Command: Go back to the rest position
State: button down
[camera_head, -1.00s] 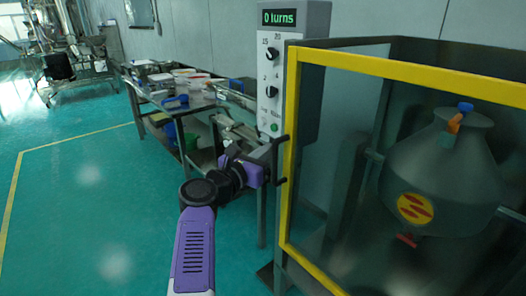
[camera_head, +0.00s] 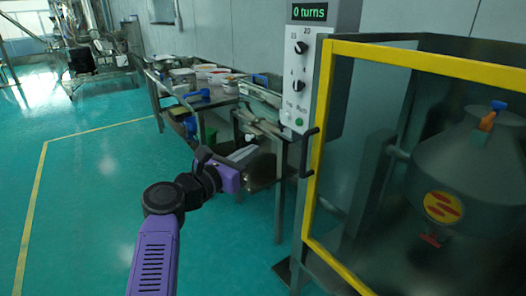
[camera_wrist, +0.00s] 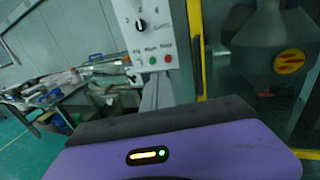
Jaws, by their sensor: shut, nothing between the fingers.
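My gripper (camera_head: 258,170) is at the end of my purple arm in the head view, in front of the control box and left of the yellow-framed enclosure. It is shut and carries nothing; its fingers are small and dark there. In the wrist view only the purple and black wrist housing fills the bottom, and the fingertips do not show. The gripper appears apart from the enclosure's door handle (camera_head: 308,153). The grey control box (camera_head: 299,120) reads "0 turns" in the head view and also shows in the wrist view (camera_wrist: 151,30).
The yellow-framed enclosure (camera_head: 324,120) on the right holds a grey cone-topped vessel (camera_head: 465,160). A workbench (camera_head: 225,98) with bowls and tools stands behind my arm. Open green floor (camera_head: 75,210) lies to the left, with a yellow line.

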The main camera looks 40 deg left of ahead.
jog(key=shift+s+a, duration=0.1)
jog(key=shift+s, duration=0.15)
